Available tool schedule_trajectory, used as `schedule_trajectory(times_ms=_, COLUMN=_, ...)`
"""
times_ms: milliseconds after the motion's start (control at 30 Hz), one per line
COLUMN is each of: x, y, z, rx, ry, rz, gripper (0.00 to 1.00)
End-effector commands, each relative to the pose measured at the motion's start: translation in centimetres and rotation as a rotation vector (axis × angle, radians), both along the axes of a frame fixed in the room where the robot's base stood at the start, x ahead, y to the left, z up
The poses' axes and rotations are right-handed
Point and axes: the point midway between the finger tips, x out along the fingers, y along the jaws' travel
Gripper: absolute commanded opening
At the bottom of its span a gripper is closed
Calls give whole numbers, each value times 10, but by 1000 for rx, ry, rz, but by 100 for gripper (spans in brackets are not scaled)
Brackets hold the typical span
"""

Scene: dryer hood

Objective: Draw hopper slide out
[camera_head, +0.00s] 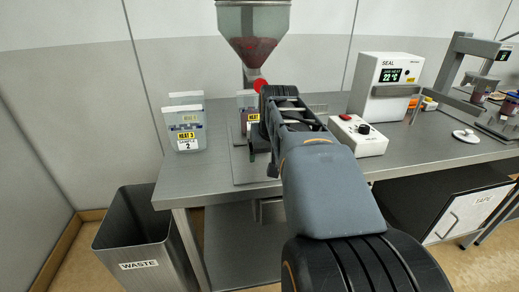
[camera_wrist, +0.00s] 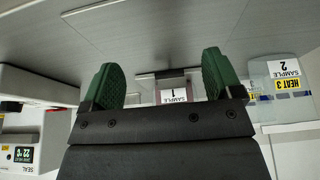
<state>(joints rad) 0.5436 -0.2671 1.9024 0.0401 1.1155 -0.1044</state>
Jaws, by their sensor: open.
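The hopper (camera_head: 253,32) is a clear, steel-rimmed funnel with dark red contents, at the top of the head view. A red knob (camera_head: 260,85) shows at its lower outlet; the slide behind it is too small to make out. My gripper (camera_head: 259,140) is below the knob, close to the bench and apart from the knob. In the wrist view my gripper (camera_wrist: 163,82) shows two green fingers spread wide, with nothing held between them. The hopper and knob cannot be made out in the wrist view. My arm hides part of the hopper stand's base.
The SAMPLE 1 container (camera_wrist: 174,90) stands beneath the hopper, partly hidden by my arm in the head view. The SAMPLE 2 container (camera_head: 187,128) stands left on the bench (camera_head: 225,180). A white knob box (camera_head: 357,136) and the SEAL unit (camera_head: 385,85) stand right. A waste bin (camera_head: 140,235) is lower left.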

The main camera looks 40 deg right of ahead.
Motion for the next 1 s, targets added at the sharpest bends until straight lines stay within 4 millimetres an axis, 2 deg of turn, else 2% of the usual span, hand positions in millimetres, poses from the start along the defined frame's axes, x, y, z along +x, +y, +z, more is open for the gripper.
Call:
schedule_trajectory(times_ms=533, x=100, y=-48, z=0, rx=1, ry=2, rz=1, gripper=85)
schedule_trajectory(times_ms=700, x=107, y=-51, z=-26, rx=1, ry=2, rz=0, gripper=85)
schedule_trajectory(times_ms=1000, x=114, y=-55, z=-45, rx=0, ry=1, rz=0, gripper=85)
